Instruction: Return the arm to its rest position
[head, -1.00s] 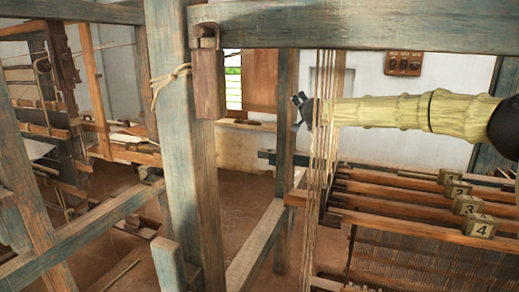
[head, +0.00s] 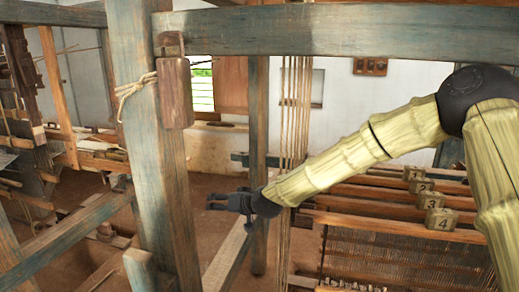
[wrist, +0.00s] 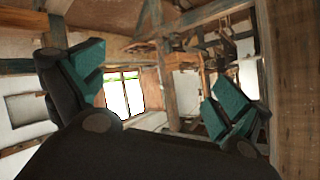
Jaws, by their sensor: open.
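My gripper (head: 213,202) is in the head view, at the end of my bamboo-like arm, left of the hanging cords and in front of the floor. It points left toward the thick blue-grey loom post (head: 152,150) and appears apart from it. In the wrist view its two teal-padded fingers (wrist: 150,95) stand wide apart with nothing between them. The wrist view looks across the room to a bright window (wrist: 124,94).
A blue-grey beam (head: 350,30) crosses the top. A wooden block (head: 175,92) hangs by the post. Cords (head: 295,110) hang behind my arm. Numbered heddle blocks (head: 433,201) sit on the loom at right. Another loom (head: 55,150) stands at left.

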